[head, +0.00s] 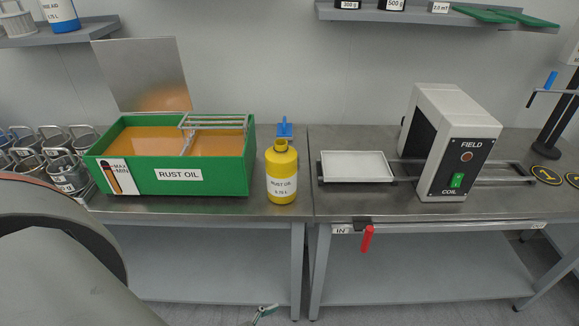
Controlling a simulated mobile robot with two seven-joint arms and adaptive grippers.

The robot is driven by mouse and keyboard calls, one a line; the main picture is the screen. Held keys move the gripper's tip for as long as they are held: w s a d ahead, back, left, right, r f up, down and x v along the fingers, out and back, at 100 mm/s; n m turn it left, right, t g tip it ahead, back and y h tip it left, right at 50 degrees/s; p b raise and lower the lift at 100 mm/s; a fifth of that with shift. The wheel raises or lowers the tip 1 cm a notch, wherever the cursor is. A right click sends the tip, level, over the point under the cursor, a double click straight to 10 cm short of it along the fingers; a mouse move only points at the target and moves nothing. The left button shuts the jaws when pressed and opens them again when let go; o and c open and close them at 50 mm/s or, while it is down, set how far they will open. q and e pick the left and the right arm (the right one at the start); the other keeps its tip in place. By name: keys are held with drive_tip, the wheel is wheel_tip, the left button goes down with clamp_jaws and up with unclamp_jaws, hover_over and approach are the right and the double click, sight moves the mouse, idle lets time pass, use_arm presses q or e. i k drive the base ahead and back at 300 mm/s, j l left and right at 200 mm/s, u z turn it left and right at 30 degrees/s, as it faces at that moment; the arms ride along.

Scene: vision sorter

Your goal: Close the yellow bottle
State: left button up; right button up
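The yellow bottle (282,178) stands upright on the metal bench in the head view, just right of the green tank. Its white label reads "RUST OIL 0.75 L". A blue cap (285,130) shows above and behind the bottle's neck. The yellow neck top (281,146) shows in front of the cap, and the cap does not look seated on it. I cannot tell whether the cap is attached to the bottle or rests behind it.
The green rust oil tank (210,185), its lid (145,75) raised, stands left of the bottle. A white tray (357,166) and the coil machine (450,140) stand to the right. A red handle (367,239) hangs at the bench front. The bench before the bottle is narrow.

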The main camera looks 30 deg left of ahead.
sight(281, 158)
drive_tip(key=j+u, duration=0.3)
drive_tip(key=j, duration=0.3)
drive_tip(key=k+j+u, duration=0.1)
drive_tip(key=j+u, duration=0.15)
drive_tip(key=j, duration=0.4)
drive_tip(key=i+u, duration=0.2)
drive_tip(key=u, duration=0.25)
